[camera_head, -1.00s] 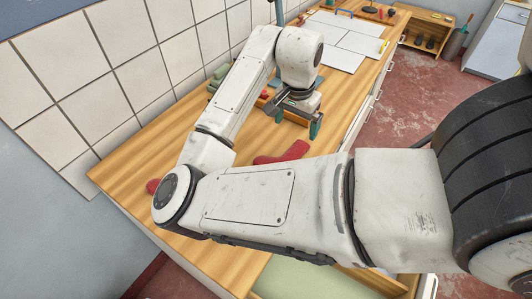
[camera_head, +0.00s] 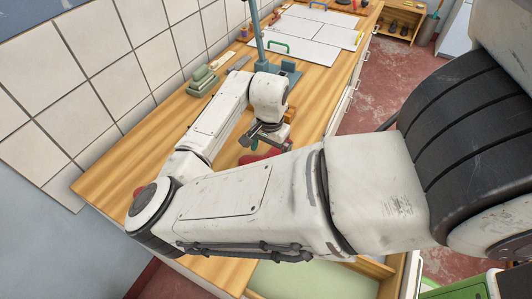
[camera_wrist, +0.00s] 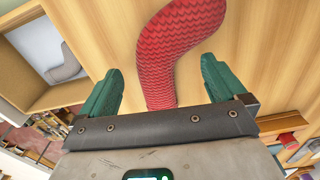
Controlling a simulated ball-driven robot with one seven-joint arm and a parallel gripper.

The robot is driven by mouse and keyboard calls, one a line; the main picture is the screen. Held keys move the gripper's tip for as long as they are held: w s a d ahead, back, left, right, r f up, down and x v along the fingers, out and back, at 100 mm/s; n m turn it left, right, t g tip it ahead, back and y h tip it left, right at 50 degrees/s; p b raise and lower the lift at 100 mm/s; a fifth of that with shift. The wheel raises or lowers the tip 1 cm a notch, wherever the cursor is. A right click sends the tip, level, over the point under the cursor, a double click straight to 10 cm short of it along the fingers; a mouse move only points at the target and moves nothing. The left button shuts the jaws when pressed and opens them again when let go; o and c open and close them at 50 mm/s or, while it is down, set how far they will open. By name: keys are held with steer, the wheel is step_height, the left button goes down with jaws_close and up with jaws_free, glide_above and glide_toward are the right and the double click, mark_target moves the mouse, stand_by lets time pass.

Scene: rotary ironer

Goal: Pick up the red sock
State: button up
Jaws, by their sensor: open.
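The red sock (camera_wrist: 178,40) lies bent on the wooden worktop, with a ribbed, scaly-looking knit. In the wrist view its lower end reaches between the two green fingers of my gripper (camera_wrist: 161,84), which are wide apart and not closed on it. In the head view my gripper (camera_head: 265,140) is low over the worktop beside the red sock (camera_head: 250,158), most of which is hidden by my arm. Whether the fingertips touch the worktop cannot be told.
Another red item (camera_head: 138,191) shows beside my elbow. Green stacked blocks (camera_head: 203,80) stand near the tiled wall. A blue-grey post (camera_head: 256,35) rises behind my wrist. An open drawer (camera_head: 375,268) is at the front edge. White panels (camera_head: 310,35) lie farther back.

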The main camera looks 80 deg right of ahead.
steer(key=shift+f, duration=0.75)
steer(key=shift+c, duration=0.3)
steer(key=c, duration=1.3)
